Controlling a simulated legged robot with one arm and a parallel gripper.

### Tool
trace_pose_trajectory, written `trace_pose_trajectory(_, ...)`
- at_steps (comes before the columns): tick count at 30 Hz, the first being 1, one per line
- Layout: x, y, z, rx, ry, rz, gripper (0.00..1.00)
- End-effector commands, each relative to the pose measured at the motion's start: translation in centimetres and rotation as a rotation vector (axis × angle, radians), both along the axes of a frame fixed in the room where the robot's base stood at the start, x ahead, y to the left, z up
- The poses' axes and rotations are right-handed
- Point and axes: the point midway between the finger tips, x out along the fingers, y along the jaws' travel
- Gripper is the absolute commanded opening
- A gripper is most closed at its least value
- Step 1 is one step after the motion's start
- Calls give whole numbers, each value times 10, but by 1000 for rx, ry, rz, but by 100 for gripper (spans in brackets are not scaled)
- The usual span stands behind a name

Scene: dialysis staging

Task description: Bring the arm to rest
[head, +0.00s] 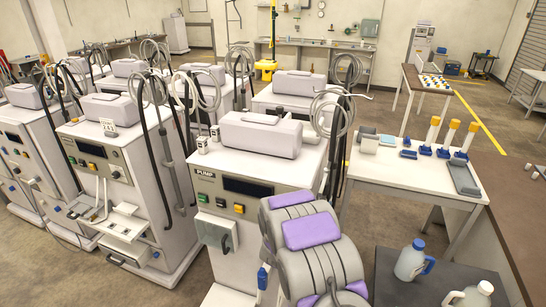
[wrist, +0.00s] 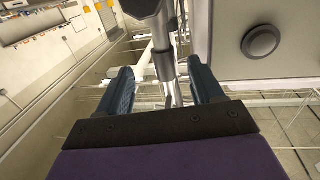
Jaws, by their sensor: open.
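My arm (head: 310,245), grey with purple panels, is folded at the bottom centre of the head view, in front of the dialysis machine marked PUMP (head: 235,195). In the wrist view my gripper (wrist: 163,88) shows two teal fingers spread apart, with nothing held between them. A grey metal pole (wrist: 163,62) passes behind the gap; I cannot tell how far off it is. A pale panel with a round dark knob (wrist: 261,41) is at the right of that view. In the head view I cannot make out the gripper clearly.
Several more machines (head: 110,150) with hoses stand at the left. A white table (head: 385,181) at the right holds blue holders with orange-capped bottles (head: 432,130) and a grey tray (head: 464,178). A dark table (head: 390,270) at front right carries white jugs (head: 410,262). Floor shows beyond the white table.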

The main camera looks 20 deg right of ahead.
Motion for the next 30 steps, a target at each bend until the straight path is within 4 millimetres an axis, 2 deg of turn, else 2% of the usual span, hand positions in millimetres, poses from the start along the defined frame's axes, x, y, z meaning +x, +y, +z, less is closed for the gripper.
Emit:
trace_pose_trajectory(4, 0, 2, 2, 18, 3, 1, 60)
trace_pose_trajectory(8, 3, 12, 1, 84, 38, 36, 60)
trace_pose_trajectory(14, 5, 45, 0, 235, 140, 133, 60)
trace_pose_trajectory(17, 1, 69, 1, 314, 209, 196, 60)
trace_pose_trajectory(23, -28, 124, 6, 469, 392, 342, 60)
trace_pose_trajectory(26, -54, 150, 8, 528, 497, 412, 60)
trace_pose_trajectory(30, -101, 182, 11, 591, 658, 497, 60)
